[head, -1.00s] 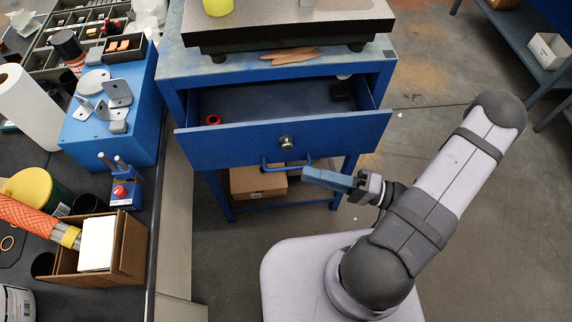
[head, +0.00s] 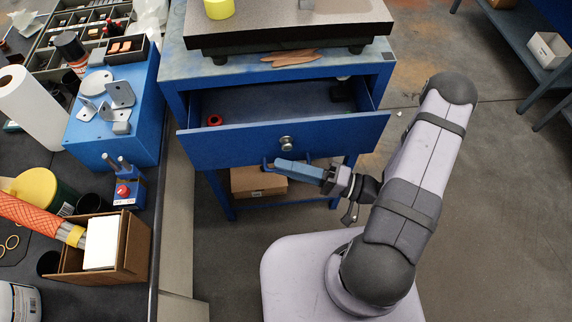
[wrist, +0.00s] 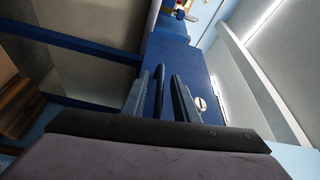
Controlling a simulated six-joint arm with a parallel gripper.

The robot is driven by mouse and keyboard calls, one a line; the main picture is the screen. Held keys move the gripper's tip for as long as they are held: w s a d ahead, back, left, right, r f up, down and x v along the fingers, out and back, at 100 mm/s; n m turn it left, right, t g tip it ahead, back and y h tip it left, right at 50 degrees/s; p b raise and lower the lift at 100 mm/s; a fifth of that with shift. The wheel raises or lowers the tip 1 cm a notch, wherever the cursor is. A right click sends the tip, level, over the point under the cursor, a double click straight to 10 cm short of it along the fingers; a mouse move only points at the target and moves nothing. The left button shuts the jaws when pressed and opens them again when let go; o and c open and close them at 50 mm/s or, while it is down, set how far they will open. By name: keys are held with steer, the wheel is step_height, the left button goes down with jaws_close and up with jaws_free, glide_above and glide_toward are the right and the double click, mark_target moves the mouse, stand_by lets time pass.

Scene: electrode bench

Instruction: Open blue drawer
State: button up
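The blue drawer (head: 235,147) is pulled out of the blue bench, its inside partly visible. It has a round metal knob (head: 286,143) on its front and a blue bar handle (head: 270,165) at its lower edge. My gripper (head: 283,167) is at this handle, its blue fingers pointing left and hiding part of the bar. In the wrist view, my gripper (wrist: 160,95) has its fingers apart, with the blue handle bar (wrist: 158,90) showing between them and gaps beside it. Contact with the bar cannot be told.
A red ring (head: 215,120) lies in the drawer. A cardboard box (head: 258,181) sits on the shelf below. A heavy plate (head: 290,28) stands on the bench top. A cluttered dark table (head: 135,275) runs along the left. The floor (head: 500,220) to the right is clear.

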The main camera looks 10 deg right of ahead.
steer(key=shift+a, duration=0.2)
jaws_close()
stand_by(1.4)
